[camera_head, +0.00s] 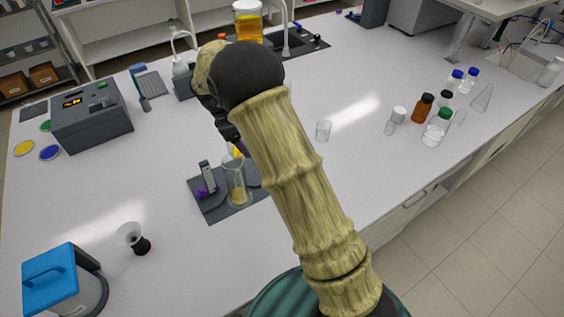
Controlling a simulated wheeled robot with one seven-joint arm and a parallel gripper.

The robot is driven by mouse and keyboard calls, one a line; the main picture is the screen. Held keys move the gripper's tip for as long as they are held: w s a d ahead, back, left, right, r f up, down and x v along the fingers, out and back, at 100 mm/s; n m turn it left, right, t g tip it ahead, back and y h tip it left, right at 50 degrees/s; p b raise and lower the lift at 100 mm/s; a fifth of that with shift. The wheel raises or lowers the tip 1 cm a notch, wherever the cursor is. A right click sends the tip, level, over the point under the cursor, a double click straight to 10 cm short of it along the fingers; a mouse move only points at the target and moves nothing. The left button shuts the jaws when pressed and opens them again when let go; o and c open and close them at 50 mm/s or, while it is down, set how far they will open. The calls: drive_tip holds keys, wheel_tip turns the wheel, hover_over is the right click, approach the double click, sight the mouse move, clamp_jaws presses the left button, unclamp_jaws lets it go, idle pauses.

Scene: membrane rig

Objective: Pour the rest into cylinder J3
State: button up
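A clear cylinder (236,184) stands upright on a dark mat (218,214), with some yellowish liquid low inside it. I cannot read a J3 label on it. My arm reaches in from the bottom right and its wrist hangs over the mat. My gripper (230,134) is just above the cylinder's mouth, mostly hidden behind my arm. A bit of yellow (239,150) shows below it at the cylinder's top; whether it is a held vessel or liquid, I cannot tell. The fingers are not clearly visible.
A small purple-marked stand (207,178) is beside the cylinder on the mat. A jar of amber liquid (248,22) stands at the back. A grey device (92,118) and blue-lidded container (52,277) are left.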

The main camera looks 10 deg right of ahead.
drive_tip(key=shift+d+f+y+b, duration=0.15)
drive_tip(key=shift+y+b, duration=0.35)
drive_tip(key=shift+b, duration=0.25)
drive_tip(key=shift+d, duration=0.1)
drive_tip(key=shift+s+d+f+t+y+b, duration=0.1)
drive_tip(key=shift+d+t+y+b, duration=0.1)
drive_tip(key=shift+d+y, duration=0.25)
drive_tip(key=shift+s+d+f+t+y+b, duration=0.1)
drive_tip(key=shift+d+y+b, duration=0.1)
drive_tip(key=shift+d+y, duration=0.2)
drive_tip(key=shift+s+d+f+t+y+b, duration=0.1)
drive_tip(key=shift+d+t+y+b, duration=0.1)
drive_tip(key=shift+y, duration=0.3)
drive_tip(key=shift+d+f+t+y+b, duration=0.1)
drive_tip(key=shift+y+b, duration=0.1)
drive_tip(key=shift+y, duration=0.25)
idle(0.6)
drive_tip(key=shift+s+d+r+y, duration=0.1)
drive_tip(key=shift+d+r+y, duration=0.3)
drive_tip(key=shift+y, duration=0.3)
idle(0.5)
drive_tip(key=shift+d, duration=0.1)
